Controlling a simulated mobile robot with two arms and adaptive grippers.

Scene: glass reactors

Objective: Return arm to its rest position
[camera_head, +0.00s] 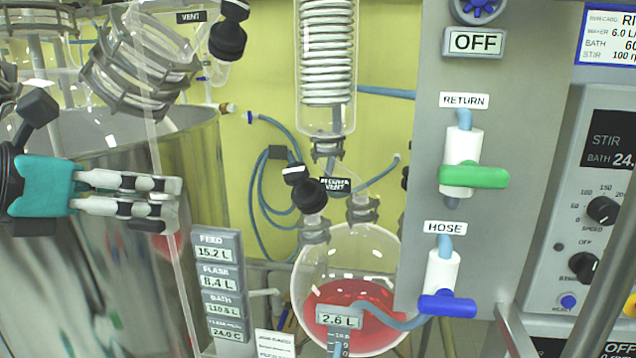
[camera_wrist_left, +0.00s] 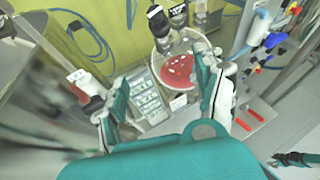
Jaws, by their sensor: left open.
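My left gripper (camera_head: 174,200) comes in from the left in the head view, with teal and white fingers pointing right. It is open and holds nothing, in front of the large shiny metal vessel (camera_head: 80,270). In the left wrist view its two fingers (camera_wrist_left: 162,85) are spread apart, with the readout panel and the round flask seen beyond the gap.
A round flask of red liquid (camera_head: 375,300) hangs below a coil condenser (camera_head: 327,60). The readout panel (camera_head: 218,285) stands right of my gripper. The grey panel bears a green valve handle (camera_head: 474,176) and a blue one (camera_head: 447,304). Clamped glassware (camera_head: 140,70) hangs above my gripper.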

